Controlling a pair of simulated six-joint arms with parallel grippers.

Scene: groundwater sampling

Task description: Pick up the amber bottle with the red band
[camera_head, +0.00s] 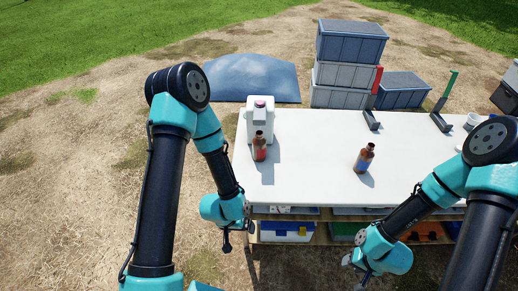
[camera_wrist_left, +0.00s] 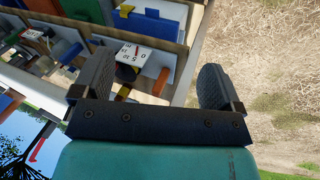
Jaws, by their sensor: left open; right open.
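The amber bottle with the red band (camera_head: 260,148) stands upright on the left part of the white table, in front of a white jug-like container. A second amber bottle with a blue band (camera_head: 364,159) stands to its right, apart from it. My left gripper (camera_head: 236,236) is below and left of the red-banded bottle, by the table's front left corner. In the left wrist view its two fingers (camera_wrist_left: 155,72) are wide apart with nothing held. My right gripper (camera_head: 358,274) is low in front of the table, open and away from both bottles. Neither bottle shows in the left wrist view.
The white container (camera_head: 260,112) stands close behind the red-banded bottle. The white table (camera_head: 310,182) is clear between the bottles. Shelves with boxes (camera_head: 287,231) lie beneath it. Dark stands (camera_head: 371,120) are at the back. Stacked crates (camera_head: 345,75) and a blue tarp (camera_head: 250,80) lie behind.

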